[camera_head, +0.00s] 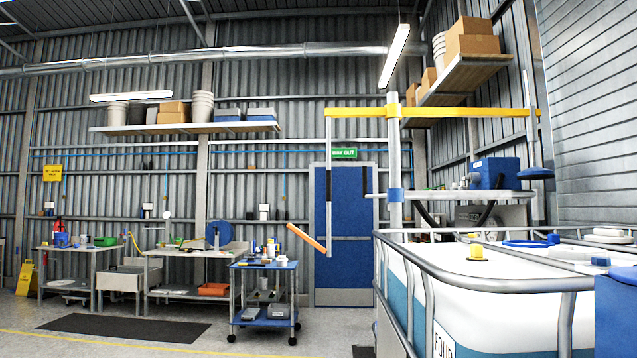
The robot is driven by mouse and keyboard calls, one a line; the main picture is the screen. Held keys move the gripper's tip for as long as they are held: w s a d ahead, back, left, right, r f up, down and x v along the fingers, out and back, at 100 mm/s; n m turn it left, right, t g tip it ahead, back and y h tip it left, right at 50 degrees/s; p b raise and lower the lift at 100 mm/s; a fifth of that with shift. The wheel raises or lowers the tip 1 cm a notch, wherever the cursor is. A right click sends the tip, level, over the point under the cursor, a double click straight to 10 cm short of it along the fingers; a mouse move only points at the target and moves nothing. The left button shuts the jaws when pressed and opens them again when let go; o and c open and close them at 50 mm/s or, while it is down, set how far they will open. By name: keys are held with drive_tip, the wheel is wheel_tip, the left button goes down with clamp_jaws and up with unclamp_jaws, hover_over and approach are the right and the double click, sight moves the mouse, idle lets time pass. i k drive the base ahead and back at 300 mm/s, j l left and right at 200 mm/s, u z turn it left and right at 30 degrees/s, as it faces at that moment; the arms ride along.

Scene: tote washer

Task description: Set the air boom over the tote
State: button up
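A yellow boom (440,112), which I take to be the air boom, runs level across a grey upright post (394,160). From its left end a thin grey rod (328,200) hangs down, with an orange bar (306,238) slanting up to the left at its foot. At its right end is a grey upright rod with a blue disc (535,173) below. The tote (500,283), a white tank in a grey tubular cage, fills the lower right; its near side and base are cut off. Depth between boom and tote is hard to judge. My gripper is not in view.
A blue trolley (264,265) carrying small items stands left of the tote. Workbenches (190,252) line the back wall by a blue door (343,275).

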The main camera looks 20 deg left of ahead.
sight(394, 194)
drive_tip(key=i+j+u, duration=0.35)
drive_tip(key=i+u, duration=0.35)
drive_tip(key=i+j+u, duration=0.1)
drive_tip(key=i+u, duration=0.2)
drive_tip(key=i+z, duration=0.15)
drive_tip(key=i, duration=0.3)
drive_tip(key=i+j+z, duration=0.15)
drive_tip(key=i, duration=0.3)
drive_tip(key=i+j+z, duration=0.15)
drive_tip(key=i, duration=0.25)
drive_tip(key=i+j+z, duration=0.15)
drive_tip(key=i, duration=0.3)
drive_tip(key=i+j+z, duration=0.3)
drive_tip(key=j, duration=1)
drive_tip(key=i+j+z, duration=0.1)
drive_tip(key=j, duration=0.3)
drive_tip(key=i+j+z, duration=0.1)
drive_tip(key=j, duration=0.25)
drive_tip(key=i+j+z, duration=0.1)
drive_tip(key=j, duration=0.3)
drive_tip(key=i+j+z, duration=0.1)
drive_tip(key=j, duration=0.35)
drive_tip(key=i, duration=0.05)
